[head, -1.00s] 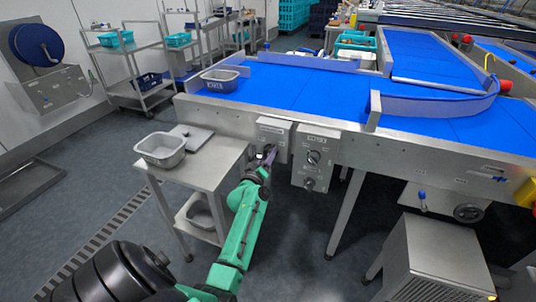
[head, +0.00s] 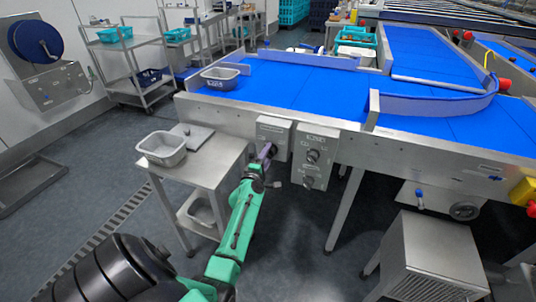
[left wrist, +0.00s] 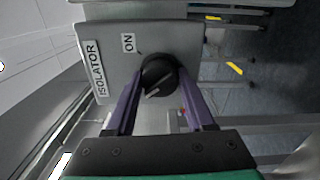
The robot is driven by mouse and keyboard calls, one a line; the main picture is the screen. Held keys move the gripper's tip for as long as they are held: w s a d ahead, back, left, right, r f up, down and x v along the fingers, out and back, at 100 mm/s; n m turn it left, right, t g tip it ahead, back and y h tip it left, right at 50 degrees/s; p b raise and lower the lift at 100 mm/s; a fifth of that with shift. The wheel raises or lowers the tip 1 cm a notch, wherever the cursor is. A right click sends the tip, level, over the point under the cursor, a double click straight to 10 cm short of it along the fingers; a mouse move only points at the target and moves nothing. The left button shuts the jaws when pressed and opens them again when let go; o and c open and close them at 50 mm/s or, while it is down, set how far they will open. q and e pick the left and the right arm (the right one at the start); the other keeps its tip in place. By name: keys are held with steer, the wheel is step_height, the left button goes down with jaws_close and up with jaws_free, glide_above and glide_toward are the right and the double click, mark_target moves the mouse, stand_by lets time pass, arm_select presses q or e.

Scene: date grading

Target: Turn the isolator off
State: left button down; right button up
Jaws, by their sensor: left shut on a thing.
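The isolator is a grey box (head: 272,129) on the front of the conveyor frame. In the left wrist view its face (left wrist: 110,40) carries an ISOLATOR label and an ON label, with a round black knob (left wrist: 161,73). A short white mark on the knob points to the lower left of that picture, away from the ON label. My left gripper (head: 267,151) is at the knob. In the left wrist view its two purple fingers (left wrist: 160,95) are shut on the knob, one on each side. My right gripper is out of view.
A second control box (head: 314,150) with knobs hangs just right of the isolator. A steel side table (head: 211,168) with a grey tub (head: 161,150) stands to the left. The blue conveyor belt (head: 300,85) lies above and behind. Dark floor is open below.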

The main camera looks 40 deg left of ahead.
arm_select(q)
steer(key=shift+n, duration=0.5)
steer(key=shift+c, duration=1.3)
jaws_free()
steer(key=v, duration=1.4)
steer(key=shift+s, duration=0.3)
steer(key=shift+d+f, duration=0.1)
steer(key=shift+d, duration=0.1)
